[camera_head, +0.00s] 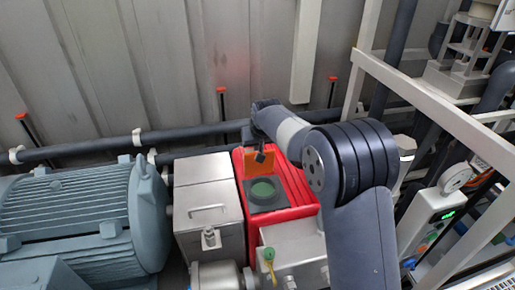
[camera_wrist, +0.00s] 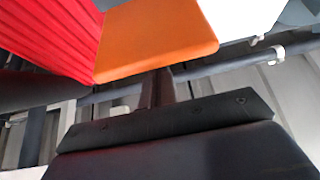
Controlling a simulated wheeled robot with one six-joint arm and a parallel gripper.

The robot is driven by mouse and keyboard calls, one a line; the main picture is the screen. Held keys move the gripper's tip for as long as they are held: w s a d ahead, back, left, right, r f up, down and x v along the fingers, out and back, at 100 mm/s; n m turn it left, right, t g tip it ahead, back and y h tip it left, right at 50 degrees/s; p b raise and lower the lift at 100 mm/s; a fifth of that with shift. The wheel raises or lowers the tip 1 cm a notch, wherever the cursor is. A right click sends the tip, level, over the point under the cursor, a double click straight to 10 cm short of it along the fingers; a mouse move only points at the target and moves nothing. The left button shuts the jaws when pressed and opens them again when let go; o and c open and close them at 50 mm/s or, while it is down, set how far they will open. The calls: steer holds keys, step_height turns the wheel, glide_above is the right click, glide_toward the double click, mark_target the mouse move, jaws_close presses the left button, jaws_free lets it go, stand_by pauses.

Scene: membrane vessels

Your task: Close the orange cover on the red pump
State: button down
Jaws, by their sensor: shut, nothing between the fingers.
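The red pump (camera_head: 292,187) with ribbed sides sits in the middle of the head view. On its top is a dark square plate (camera_head: 265,205) with a green round face (camera_head: 262,190). The orange cover (camera_head: 254,170) stands raised at the back edge of that plate, so the green face is uncovered. My gripper (camera_head: 260,154) is shut and empty at the cover's upper part. In the wrist view the cover (camera_wrist: 160,38) fills the upper middle beside the red ribs (camera_wrist: 50,35). My fingers (camera_wrist: 163,82) reach up to the cover's near edge; I cannot tell if they touch.
A steel box (camera_head: 207,200) with a handle stands left of the pump, and a grey motor (camera_head: 80,220) lies further left. A dark pipe (camera_head: 95,145) runs along the wall behind. A pale frame (camera_head: 430,110) stands to the right.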

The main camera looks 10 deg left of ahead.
steer(key=s+d+f+t+y+b, duration=0.1)
steer(key=s+t+b, duration=0.2)
steer(key=b, duration=0.9)
steer(key=s+d+f+t+y+b, duration=0.2)
steer(key=s+t+b, duration=0.1)
steer(key=b, duration=1)
steer(key=s+d+f+t+y+b, duration=0.1)
steer(key=s+b, duration=0.4)
steer(key=b, duration=0.8)
steer(key=shift+d+f+t, duration=0.65)
steer(key=shift+d+t, duration=0.05)
steer(key=shift+t, duration=0.2)
steer(key=shift+s+f+b, duration=0.15)
steer(key=shift+f+b, duration=0.25)
steer(key=shift+f, duration=0.15)
step_height(320, 180, up, 12)
steer(key=p, duration=0.5)
steer(key=shift+f, duration=0.15)
